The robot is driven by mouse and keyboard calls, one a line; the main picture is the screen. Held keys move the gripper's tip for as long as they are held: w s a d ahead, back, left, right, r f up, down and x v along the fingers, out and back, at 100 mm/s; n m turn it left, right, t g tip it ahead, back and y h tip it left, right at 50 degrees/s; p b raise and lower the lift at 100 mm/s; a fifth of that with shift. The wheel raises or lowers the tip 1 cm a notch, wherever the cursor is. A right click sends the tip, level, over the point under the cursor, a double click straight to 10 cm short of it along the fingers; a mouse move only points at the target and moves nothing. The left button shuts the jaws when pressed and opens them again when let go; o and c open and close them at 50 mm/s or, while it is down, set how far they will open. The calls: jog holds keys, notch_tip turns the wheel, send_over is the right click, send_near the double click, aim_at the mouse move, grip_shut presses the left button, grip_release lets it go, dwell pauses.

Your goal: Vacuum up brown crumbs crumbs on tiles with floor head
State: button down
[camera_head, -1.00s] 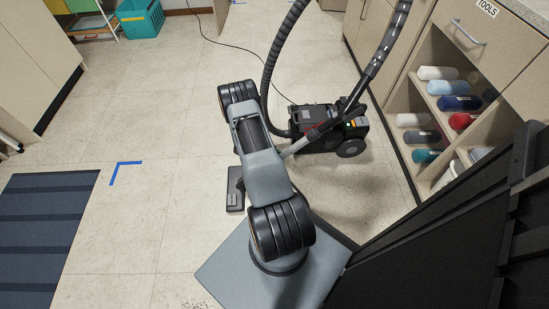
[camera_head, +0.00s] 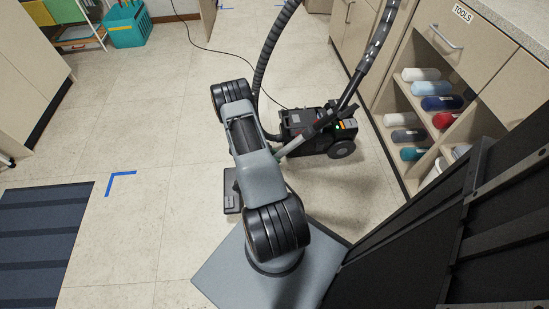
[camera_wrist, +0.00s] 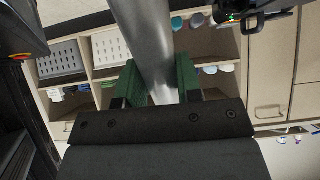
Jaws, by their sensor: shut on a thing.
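My gripper (camera_wrist: 160,88) is shut on the grey metal wand (camera_wrist: 145,30) of the vacuum, its green fingers on either side of the tube. In the head view my arm hides the gripper and part of the wand. The dark floor head (camera_head: 231,192) rests on the tiles just left of my arm. The black vacuum body (camera_head: 297,122) stands on the floor behind my arm, with its ribbed hose (camera_head: 262,70) rising upward. I cannot make out any brown crumbs now.
A cabinet (camera_head: 405,90) with cubbies of rolled items stands at the right, near the vacuum. A dark striped mat (camera_head: 40,240) and blue tape (camera_head: 120,178) lie at the left. A teal basket (camera_head: 128,25) stands at the back. The tiles between are clear.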

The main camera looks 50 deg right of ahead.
jog(key=shift+r+p, duration=0.9)
jog(key=shift+r, duration=0.55)
